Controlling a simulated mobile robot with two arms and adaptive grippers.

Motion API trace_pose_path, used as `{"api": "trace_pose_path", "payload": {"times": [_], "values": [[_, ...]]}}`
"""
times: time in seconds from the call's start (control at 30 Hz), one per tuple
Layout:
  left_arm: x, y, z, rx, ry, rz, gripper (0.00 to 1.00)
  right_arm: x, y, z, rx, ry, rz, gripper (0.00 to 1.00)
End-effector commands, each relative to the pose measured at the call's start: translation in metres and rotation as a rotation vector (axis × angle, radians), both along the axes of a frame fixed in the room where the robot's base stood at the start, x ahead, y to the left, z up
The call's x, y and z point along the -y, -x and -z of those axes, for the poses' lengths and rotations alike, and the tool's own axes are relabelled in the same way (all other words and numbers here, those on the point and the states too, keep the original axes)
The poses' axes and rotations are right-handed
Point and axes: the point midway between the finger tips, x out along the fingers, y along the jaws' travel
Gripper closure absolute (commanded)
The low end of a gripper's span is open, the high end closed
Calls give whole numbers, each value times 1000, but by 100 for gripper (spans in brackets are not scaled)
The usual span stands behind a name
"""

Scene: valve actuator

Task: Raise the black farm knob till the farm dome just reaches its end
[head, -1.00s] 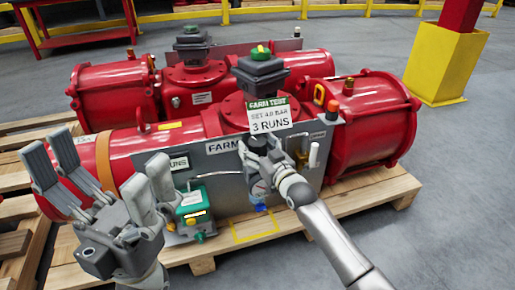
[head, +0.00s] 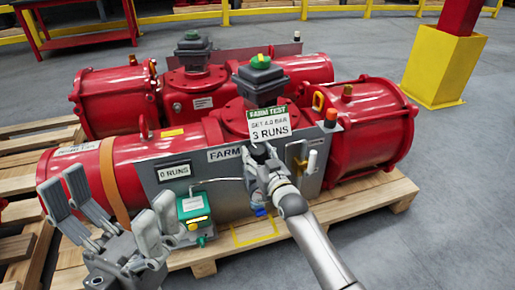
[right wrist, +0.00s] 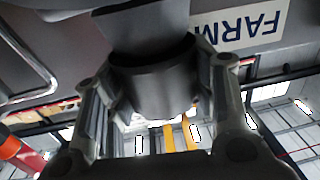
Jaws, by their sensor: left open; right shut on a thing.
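The black farm knob (right wrist: 150,80) is between the fingers of my right gripper (right wrist: 155,95) in the right wrist view, next to the FARM label (right wrist: 240,22). My right gripper (head: 259,153) is shut on it in the head view, just below the FARM TEST card, and mostly hides it. The farm dome (head: 261,61) is a small green cap on the dark box atop the nearer red actuator. Its exact marking is too small to read. My left gripper (head: 112,212) is open and empty, in front of the actuator's left end.
The grey panel has a "0 RUNS" display (head: 174,171), a green-and-grey device (head: 194,208), and a card (head: 268,123) reading "SET 4.0 BAR 3 RUNS". A second red actuator (head: 115,100) stands behind. Wooden pallets (head: 370,208) lie beneath.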

Motion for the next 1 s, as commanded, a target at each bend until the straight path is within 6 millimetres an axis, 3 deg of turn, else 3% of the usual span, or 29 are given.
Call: {"api": "trace_pose_path", "payload": {"times": [0.53, 0.57, 0.7, 1.0], "values": [[-1, 3, -3, -26, 4, 2, 1, 0, 0, -1, 1, 1, 50, 73], [-1, 3, -3, -26, 4, 2, 1, 0, 0, -1, 1, 1, 50, 48], [-1, 3, -2, -27, 3, 2, 1, 0, 0, 0, 1, 1, 50, 30], [-1, 3, -3, -25, 3, 2, 1, 0, 0, 0, 0, 1, 50, 26]]}}
